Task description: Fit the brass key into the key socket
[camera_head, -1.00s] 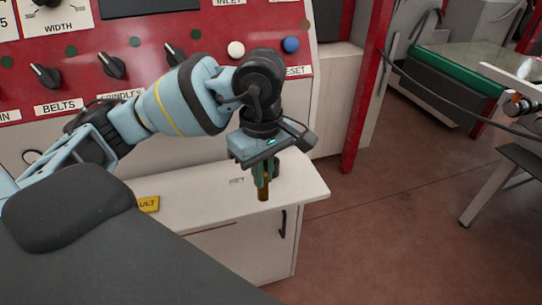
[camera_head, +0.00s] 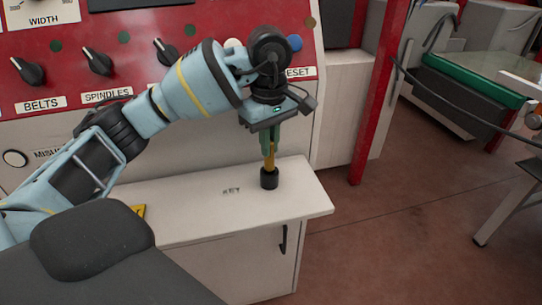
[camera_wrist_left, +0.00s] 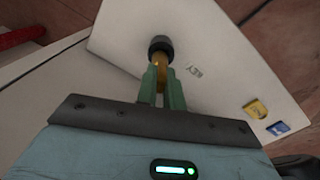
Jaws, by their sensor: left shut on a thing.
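My left gripper (camera_head: 269,147) is shut on the brass key (camera_head: 269,162), which points down, roughly upright. The key socket (camera_head: 269,181) is a short black cylinder on the white ledge. In the head view the key's lower end meets the socket's top; how deep it sits inside cannot be told. In the left wrist view, the green fingers (camera_wrist_left: 162,88) grip the key (camera_wrist_left: 160,62), and its far end overlaps the dark socket (camera_wrist_left: 160,45). My right gripper is not in view.
The white ledge (camera_head: 195,222) carries a printed "KEY" label (camera_head: 231,191) beside the socket. A red control panel (camera_head: 130,55) with knobs and buttons stands behind my arm. A red post (camera_head: 370,110) rises to the right.

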